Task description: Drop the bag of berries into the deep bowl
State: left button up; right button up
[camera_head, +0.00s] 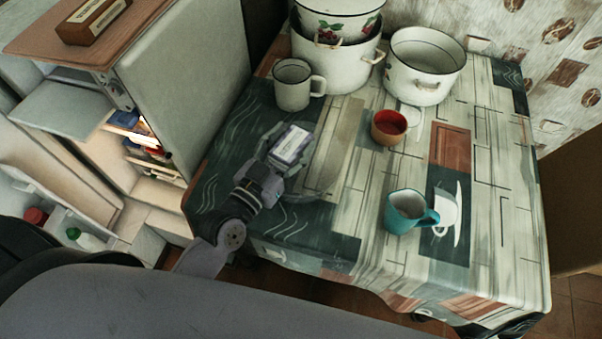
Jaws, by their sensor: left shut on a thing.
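My left gripper (287,160) is over the left part of the table, shut on a small white and purple package (291,144), which seems to be the bag of berries. The gripper hides part of the package. A wide, deep white enamel vessel (424,68) with a dark rim and handles stands at the back right, its open top facing up. Another white bowl (338,26) with a berry print sits in a large white pot (341,68) at the back, cut by the top edge. Which one is the deep bowl I cannot tell. My right gripper is not in view.
A white mug (296,85) stands between my gripper and the pots. A red cup (388,127) and a teal mug (409,211) stand further right on the patterned table (486,215). An open fridge (182,88) is on the left. The table's right side is clear.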

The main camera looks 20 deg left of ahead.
pick_arm(q)
jog(key=shift+r, duration=0.1)
jog(key=o, duration=1.1)
jog(key=shift+c, duration=0.2)
jog(key=o, duration=0.4)
jog(key=shift+s, duration=0.1)
jog(key=v, duration=1.1)
jog(key=shift+s+a, duration=0.15)
jog(key=shift+s, duration=0.25)
